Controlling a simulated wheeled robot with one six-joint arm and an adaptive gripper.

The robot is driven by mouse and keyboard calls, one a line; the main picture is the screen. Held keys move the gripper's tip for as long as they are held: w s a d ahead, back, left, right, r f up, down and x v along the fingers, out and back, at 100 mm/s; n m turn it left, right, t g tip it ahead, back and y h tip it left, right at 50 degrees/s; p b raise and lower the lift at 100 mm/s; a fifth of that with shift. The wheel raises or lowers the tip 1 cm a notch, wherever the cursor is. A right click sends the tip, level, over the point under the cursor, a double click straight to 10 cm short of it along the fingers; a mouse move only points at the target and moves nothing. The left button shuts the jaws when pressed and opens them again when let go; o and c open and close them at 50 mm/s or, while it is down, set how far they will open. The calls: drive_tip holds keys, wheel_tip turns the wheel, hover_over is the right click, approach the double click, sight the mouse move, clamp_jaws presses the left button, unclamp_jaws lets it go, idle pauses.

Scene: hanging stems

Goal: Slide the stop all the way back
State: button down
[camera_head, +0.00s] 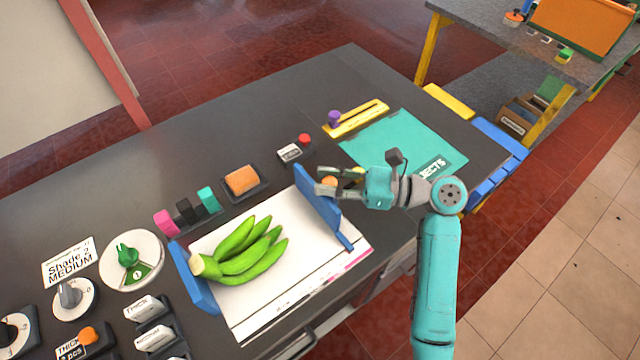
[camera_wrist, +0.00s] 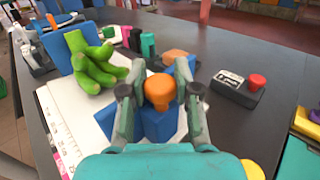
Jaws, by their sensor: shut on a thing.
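The stop is a blue upright plate (camera_head: 318,212) with an orange knob (camera_wrist: 159,87), at the right end of the white measuring board (camera_head: 290,290). The blue body of the stop also shows in the wrist view (camera_wrist: 150,121) below the knob. My gripper (camera_head: 326,182) reaches in from the right and is shut on the knob, with one finger on each side of it. A bunch of green bananas (camera_head: 243,250) lies on the board between the stop and a fixed-looking blue plate (camera_head: 192,283) at the left. A gap separates the bananas from the stop.
Behind the board are pink, black and teal blocks (camera_head: 186,211), an orange sponge-like pad (camera_head: 241,180) and a red button (camera_head: 304,139). A yellow slotted strip (camera_head: 357,119) with a purple knob (camera_head: 334,117) and a teal mat (camera_head: 415,145) lie to the right. Dials stand at the left.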

drive_tip(key=c, duration=0.8)
unclamp_jaws()
drive_tip(key=s+d, duration=0.2)
drive_tip(key=d, duration=0.9)
drive_tip(key=shift+s+d, duration=0.15)
drive_tip(key=shift+d, duration=0.25)
